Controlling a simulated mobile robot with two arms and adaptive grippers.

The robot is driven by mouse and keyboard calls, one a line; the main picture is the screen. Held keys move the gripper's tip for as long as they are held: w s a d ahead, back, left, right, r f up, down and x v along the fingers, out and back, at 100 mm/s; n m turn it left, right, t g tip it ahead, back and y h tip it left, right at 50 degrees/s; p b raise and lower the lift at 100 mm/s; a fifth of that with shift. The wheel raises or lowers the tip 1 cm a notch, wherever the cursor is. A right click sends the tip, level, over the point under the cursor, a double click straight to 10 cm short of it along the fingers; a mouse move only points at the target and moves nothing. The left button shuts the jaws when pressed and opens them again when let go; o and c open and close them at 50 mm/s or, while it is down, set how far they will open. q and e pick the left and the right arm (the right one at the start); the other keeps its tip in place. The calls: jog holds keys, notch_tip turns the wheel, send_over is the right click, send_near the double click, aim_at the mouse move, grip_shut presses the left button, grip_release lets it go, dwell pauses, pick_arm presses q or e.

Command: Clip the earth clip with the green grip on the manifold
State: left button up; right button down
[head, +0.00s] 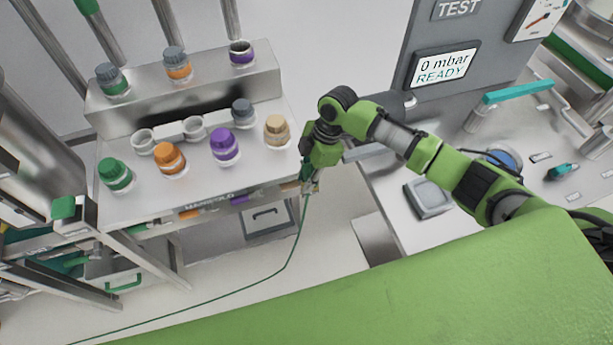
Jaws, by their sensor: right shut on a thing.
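The manifold (140,207) is a steel bench-like unit with a lettered front edge, at the left of the head view. My right gripper (310,180) is shut on the earth clip (307,172), at the manifold's front right corner. A bit of the clip's green grip shows between the fingers, with pale metal below it. A thin green cable (287,264) hangs from the clip, then runs to the lower left. The fingers hide most of the clip. I cannot tell whether its jaws touch the manifold's edge. My left gripper is not in view.
Capped ports in green, orange, purple and tan (276,131) stand on the manifold. A grey test panel (444,65) reads "0 mbar READY". A worktop with a grey square dish (428,198) lies at the right. A gap separates it from the manifold.

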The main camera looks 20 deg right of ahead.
jog(key=shift+f, duration=0.35)
dwell(0.4)
jog(key=shift+s, duration=0.1)
jog(key=c, duration=1.7)
grip_release()
jog(key=shift+d+r, duration=0.15)
jog(key=shift+r, duration=0.35)
jog(key=v, duration=1.1)
jog(key=shift+f, duration=0.15)
